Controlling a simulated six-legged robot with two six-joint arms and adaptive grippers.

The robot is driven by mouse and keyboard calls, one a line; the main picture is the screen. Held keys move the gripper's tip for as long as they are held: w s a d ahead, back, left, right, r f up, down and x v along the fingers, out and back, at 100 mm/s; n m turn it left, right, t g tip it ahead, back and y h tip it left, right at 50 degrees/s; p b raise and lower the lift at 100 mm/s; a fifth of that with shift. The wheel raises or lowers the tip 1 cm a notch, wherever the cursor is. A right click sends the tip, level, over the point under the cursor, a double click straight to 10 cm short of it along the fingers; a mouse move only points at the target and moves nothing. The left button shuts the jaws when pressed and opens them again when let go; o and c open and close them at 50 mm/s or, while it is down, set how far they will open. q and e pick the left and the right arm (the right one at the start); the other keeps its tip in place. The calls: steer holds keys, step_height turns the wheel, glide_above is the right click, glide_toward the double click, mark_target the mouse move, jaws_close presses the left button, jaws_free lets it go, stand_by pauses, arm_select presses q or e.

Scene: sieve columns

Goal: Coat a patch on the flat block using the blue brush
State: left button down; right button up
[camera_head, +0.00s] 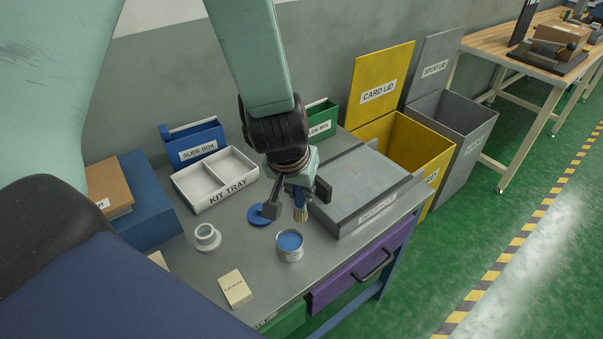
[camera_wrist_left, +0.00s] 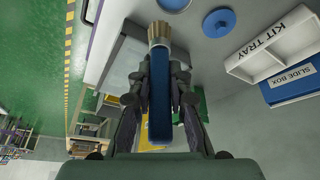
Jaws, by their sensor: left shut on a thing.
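My left gripper (camera_head: 298,196) is shut on the blue brush (camera_head: 301,212), which hangs upright with its pale bristles down, above the table. In the left wrist view the brush's blue handle (camera_wrist_left: 160,115) runs between the fingers. An open paint tin (camera_head: 290,246) with blue paint stands just in front of the bristles; its edge shows in the wrist view (camera_wrist_left: 174,4). The round blue lid (camera_head: 260,215) lies left of the brush. A small cream block (camera_head: 235,289) with print, seemingly the flat block, lies at the front of the table. My right gripper is not in view.
A white kit tray (camera_head: 221,197), a blue slide box (camera_head: 195,150) and a green one (camera_head: 320,121) stand behind. A large grey case (camera_head: 368,193) is close on the right. A white ring-shaped object (camera_head: 207,237) sits left. The table between tin and cream block is clear.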

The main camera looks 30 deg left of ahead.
arm_select(q)
steer(key=shift+n+y, duration=0.4)
steer(key=shift+n, duration=0.4)
steer(key=f+b, duration=0.2)
steer(key=s+a+f+b, duration=0.1)
steer(key=f, duration=0.2)
steer(key=a+f+b, duration=0.1)
steer(key=f+b, duration=0.1)
steer(key=shift+s+f+b, duration=0.25)
steer(key=shift+b, duration=0.05)
steer(key=shift+w+f, duration=0.15)
steer(key=shift+f, duration=0.15)
steer(key=shift+r, duration=0.1)
steer(key=shift+b, duration=0.35)
steer(key=shift+f+b, duration=0.3)
steer(key=shift+f, duration=0.25)
